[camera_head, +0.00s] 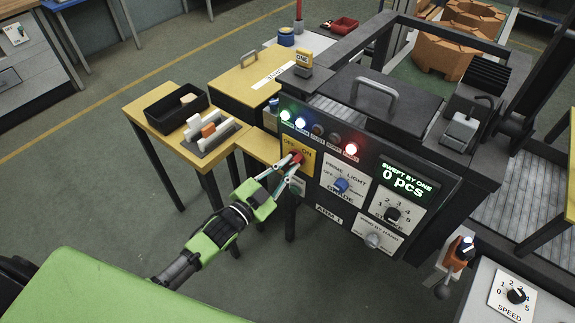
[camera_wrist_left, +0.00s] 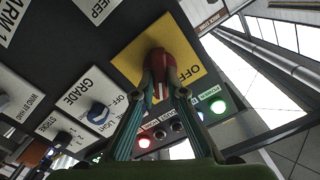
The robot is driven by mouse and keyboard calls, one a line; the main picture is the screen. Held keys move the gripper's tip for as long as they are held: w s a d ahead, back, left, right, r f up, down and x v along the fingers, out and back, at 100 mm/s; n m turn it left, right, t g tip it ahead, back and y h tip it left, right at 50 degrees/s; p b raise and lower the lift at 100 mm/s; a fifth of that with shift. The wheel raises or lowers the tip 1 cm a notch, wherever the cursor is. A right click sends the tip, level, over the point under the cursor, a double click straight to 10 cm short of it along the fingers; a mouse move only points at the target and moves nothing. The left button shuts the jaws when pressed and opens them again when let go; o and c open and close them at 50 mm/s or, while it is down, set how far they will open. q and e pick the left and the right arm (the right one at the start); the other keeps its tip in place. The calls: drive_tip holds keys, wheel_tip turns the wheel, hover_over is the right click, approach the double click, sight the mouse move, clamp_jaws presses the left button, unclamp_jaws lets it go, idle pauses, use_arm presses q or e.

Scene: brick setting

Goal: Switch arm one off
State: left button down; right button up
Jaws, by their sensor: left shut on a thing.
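The control panel of arm one (camera_head: 316,228) is a dark upright face marked "ARM 1". At its upper left is a yellow plate (camera_head: 306,150) lettered OFF and ON, also in the left wrist view (camera_wrist_left: 190,73). A red rotary knob (camera_head: 296,157) sits on this plate; it fills the middle of the left wrist view (camera_wrist_left: 158,60). My left gripper (camera_head: 290,168) is shut on the knob, with one finger on each side of it. The fingers partly hide the knob and plate, and I cannot tell its exact setting. My right gripper is not in view.
Above the plate, a green lamp (camera_head: 285,116), a bluish-white lamp (camera_head: 300,122) and a red lamp (camera_head: 351,149) are lit. A blue knob (camera_head: 341,185) is close at right, beside a "0 pcs" display (camera_head: 404,183). A yellow side table (camera_head: 180,146) stands left.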

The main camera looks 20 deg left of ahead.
use_arm(q)
drive_tip(key=n, duration=0.3)
drive_tip(key=shift+n+p, duration=0.3)
drive_tip(key=shift+p, duration=0.05)
drive_tip(key=n, duration=0.4)
drive_tip(key=shift+n, duration=0.3)
drive_tip(key=n, duration=0.3)
drive_tip(key=shift+a+n, duration=0.1)
drive_tip(key=shift+n, duration=2)
drive_tip(key=c, duration=2)
unclamp_jaws()
drive_tip(key=shift+c, duration=0.2)
drive_tip(key=v, duration=1.2)
